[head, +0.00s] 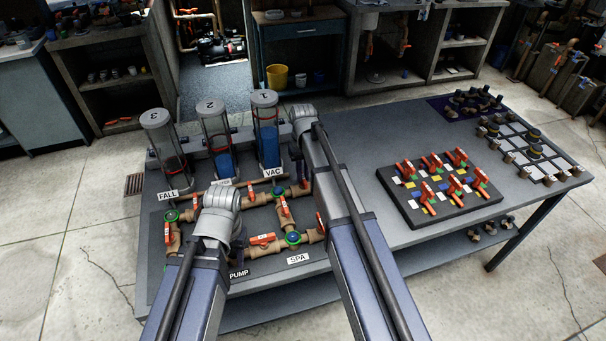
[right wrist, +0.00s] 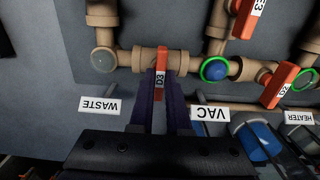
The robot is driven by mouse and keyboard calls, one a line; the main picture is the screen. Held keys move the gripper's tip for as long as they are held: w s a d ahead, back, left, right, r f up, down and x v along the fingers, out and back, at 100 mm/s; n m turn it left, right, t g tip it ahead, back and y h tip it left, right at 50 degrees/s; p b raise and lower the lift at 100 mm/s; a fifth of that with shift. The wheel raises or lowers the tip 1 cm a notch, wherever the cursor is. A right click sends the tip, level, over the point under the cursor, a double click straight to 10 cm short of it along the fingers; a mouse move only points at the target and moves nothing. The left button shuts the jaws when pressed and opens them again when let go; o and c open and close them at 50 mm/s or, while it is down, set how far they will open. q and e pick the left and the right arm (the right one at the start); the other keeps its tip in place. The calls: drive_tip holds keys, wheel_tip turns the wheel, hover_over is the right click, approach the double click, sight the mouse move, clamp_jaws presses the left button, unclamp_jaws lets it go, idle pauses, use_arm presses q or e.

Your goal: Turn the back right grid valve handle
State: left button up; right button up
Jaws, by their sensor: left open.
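The back right grid valve handle (right wrist: 161,77) is an orange-red lever with a white label. It stands crosswise to its tan pipe, between the WASTE and VAC ends. My right gripper (right wrist: 161,92) has its dark purple fingers on both sides of the lever's lower end, close against it. The rest of the pipe grid (head: 263,239) shows there with several orange levers. My left arm reaches over the front left of the grid; its gripper is hidden below the arm.
Clear cylinders, one marked 2 (head: 216,140), stand along the grid's back edge. A black board (head: 440,207) with several red-handled valves lies to the right on the table (head: 395,240). In the right wrist view, another red lever (right wrist: 282,84) and a green-ringed blue joint (right wrist: 214,69) are nearby.

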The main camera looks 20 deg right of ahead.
clamp_jaws()
drive_tip(key=shift+n, duration=0.3)
drive_tip(key=n, duration=0.3)
drive_tip(key=shift+n, duration=0.3)
drive_tip(key=n, duration=0.4)
drive_tip(key=shift+n, duration=0.3)
drive_tip(key=n, duration=0.4)
drive_tip(key=shift+n, duration=2.5)
